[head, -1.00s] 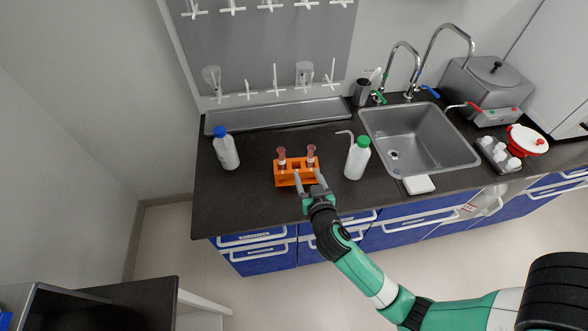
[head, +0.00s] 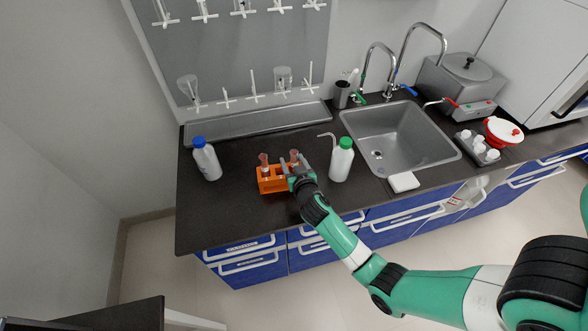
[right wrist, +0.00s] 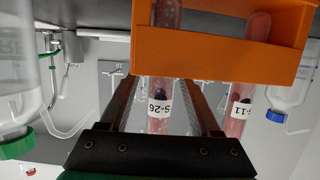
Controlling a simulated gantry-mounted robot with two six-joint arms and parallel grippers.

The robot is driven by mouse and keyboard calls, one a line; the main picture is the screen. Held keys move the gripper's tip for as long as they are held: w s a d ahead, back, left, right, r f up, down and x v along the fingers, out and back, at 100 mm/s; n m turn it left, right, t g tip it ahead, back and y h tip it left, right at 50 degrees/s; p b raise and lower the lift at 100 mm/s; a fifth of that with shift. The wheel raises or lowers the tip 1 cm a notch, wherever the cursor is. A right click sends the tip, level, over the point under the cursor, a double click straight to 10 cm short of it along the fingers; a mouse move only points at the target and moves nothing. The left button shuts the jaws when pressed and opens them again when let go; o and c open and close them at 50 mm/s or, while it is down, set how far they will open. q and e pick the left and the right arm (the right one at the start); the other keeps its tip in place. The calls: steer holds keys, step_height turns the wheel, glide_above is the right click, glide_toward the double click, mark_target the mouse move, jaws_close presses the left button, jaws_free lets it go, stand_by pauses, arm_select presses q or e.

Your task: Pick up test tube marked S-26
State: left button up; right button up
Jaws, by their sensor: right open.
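An orange rack (head: 270,186) stands on the dark counter with two reddish test tubes upright in it. The tube marked S-26 (right wrist: 160,112) is in the middle of the right wrist view, which appears upside down; it is the right tube (head: 294,156) in the head view. The other tube (right wrist: 237,112) has a partly legible label; it is the left one (head: 264,159) in the head view. My right gripper (head: 298,172) is at the rack's right end. In the right wrist view its open fingers (right wrist: 160,88) lie on either side of S-26. My left gripper is out of view.
A green-capped bottle (head: 341,161) stands close to the right of my gripper. A blue-capped bottle (head: 206,160) stands left of the rack. A sink (head: 397,145) lies farther right and a metal tray (head: 257,122) behind. The counter in front of the rack's left is clear.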

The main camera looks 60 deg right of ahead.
steer(key=shift+w+d+f, duration=0.25)
steer(key=shift+w+d, duration=0.25)
jaws_close()
step_height(320, 180, up, 10)
steer(key=p, duration=0.4)
